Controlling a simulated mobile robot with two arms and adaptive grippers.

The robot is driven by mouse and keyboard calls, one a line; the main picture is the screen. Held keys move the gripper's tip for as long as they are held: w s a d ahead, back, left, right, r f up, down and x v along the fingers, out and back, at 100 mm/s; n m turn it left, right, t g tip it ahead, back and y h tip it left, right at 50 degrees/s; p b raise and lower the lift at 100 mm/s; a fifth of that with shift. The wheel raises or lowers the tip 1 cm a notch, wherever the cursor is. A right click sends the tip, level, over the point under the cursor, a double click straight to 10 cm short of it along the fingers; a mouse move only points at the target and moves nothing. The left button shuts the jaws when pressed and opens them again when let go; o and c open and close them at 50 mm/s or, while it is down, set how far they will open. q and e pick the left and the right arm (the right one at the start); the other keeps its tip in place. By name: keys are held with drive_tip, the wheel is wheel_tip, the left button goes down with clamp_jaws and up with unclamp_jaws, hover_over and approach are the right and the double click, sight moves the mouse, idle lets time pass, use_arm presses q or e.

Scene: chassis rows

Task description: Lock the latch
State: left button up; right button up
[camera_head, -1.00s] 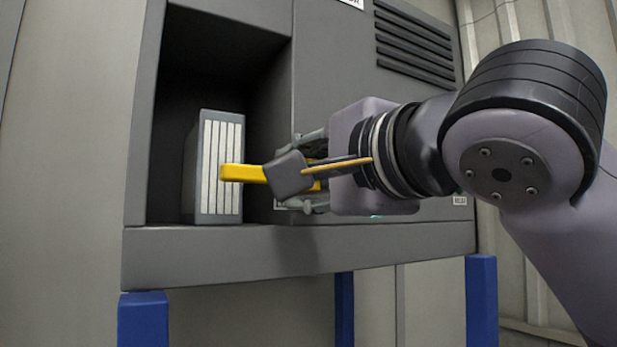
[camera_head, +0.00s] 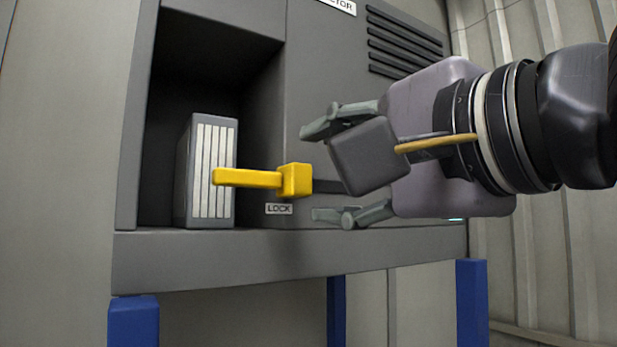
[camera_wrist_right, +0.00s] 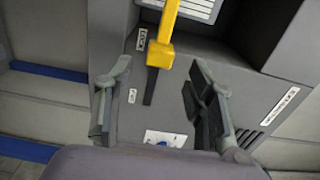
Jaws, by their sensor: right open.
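The yellow latch (camera_head: 252,179) has a block at its right end and a bar that reaches left across the front of the white-striped filter unit (camera_head: 207,172) in the recess. A dark slot runs right from its block, and a LOCK label (camera_head: 279,209) sits just below it. In the right wrist view the latch (camera_wrist_right: 163,38) lies ahead, beyond the fingertips. My right gripper (camera_head: 322,170) is open and empty, to the right of the latch and apart from it. Its fingers also show spread in the right wrist view (camera_wrist_right: 160,75). My left gripper is not in view.
The grey cabinet (camera_head: 200,258) stands on blue legs (camera_head: 134,320). Its front panel has vents (camera_head: 405,45) at the upper right. The dark recess (camera_head: 185,80) is open above the filter unit. A corrugated wall (camera_head: 545,235) stands at the right.

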drive_tip(key=shift+v, duration=2.15)
